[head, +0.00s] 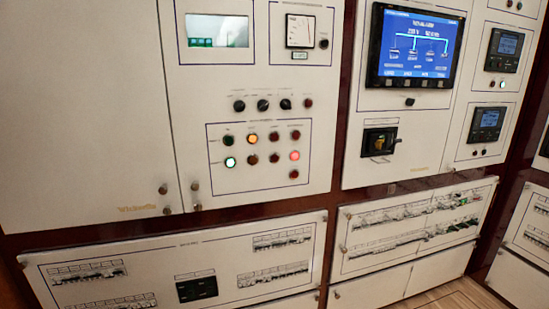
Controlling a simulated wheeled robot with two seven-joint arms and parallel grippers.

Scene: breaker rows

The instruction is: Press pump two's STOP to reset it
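A framed pump control panel (262,183) is on the white cabinet front, left of the middle. Its upper row has a dark green button (228,141), a lit amber one (252,139) and two dark red ones (273,136). Its lower row has a lit green button (230,162), two dark red ones (252,160) and a lit red one (295,156). A single red button (294,174) sits below at the right. The labels are too small to read, so I cannot tell which button is pump two's STOP. Neither gripper is in view.
A row of dark knobs (263,105) sits above the buttons. A blue display screen (415,45) and a rotary switch (379,141) are to the right. Breaker panels (180,262) run below. Cabinet door knobs (163,189) stick out at the left. Nothing blocks the view of the buttons.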

